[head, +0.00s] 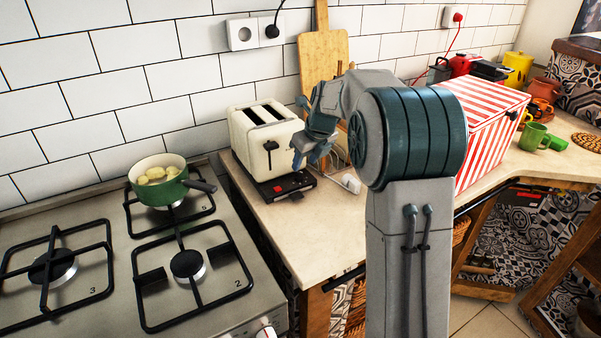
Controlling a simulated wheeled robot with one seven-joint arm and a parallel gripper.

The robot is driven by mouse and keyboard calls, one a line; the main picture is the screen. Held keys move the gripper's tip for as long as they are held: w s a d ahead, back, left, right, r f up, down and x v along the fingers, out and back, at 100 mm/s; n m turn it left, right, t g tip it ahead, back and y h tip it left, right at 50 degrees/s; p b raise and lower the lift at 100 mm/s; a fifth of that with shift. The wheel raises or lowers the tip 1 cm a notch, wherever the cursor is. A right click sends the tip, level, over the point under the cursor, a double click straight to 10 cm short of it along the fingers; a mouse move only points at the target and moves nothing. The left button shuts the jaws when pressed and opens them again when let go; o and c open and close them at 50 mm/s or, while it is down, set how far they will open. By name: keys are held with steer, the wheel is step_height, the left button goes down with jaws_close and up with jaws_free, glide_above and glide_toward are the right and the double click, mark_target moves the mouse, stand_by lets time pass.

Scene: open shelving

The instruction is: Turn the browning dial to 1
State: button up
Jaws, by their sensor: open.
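A cream two-slot toaster (253,160) stands on the counter right of the stove. It has a black lever (269,148) on its front and a black base strip (288,188) with small red and light marks. I cannot make out the browning dial or its setting at this size. My gripper (301,160) points down just right of the toaster's front, above the right end of the base strip. Its jaws are open with nothing seen between them. I cannot tell whether a finger touches the toaster.
A green pot (157,190) with pale pieces inside sits on the gas stove (105,298). A wooden cutting board (320,60) leans on the wall behind. A wire rack holding something white (351,184) is right of my gripper. A red-striped box (490,120) stands further right.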

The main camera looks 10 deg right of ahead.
mark_target(301, 173)
steer(key=x, duration=0.5)
steer(key=shift+a+f, duration=0.1)
steer(key=shift+f, duration=0.1)
jaws_close()
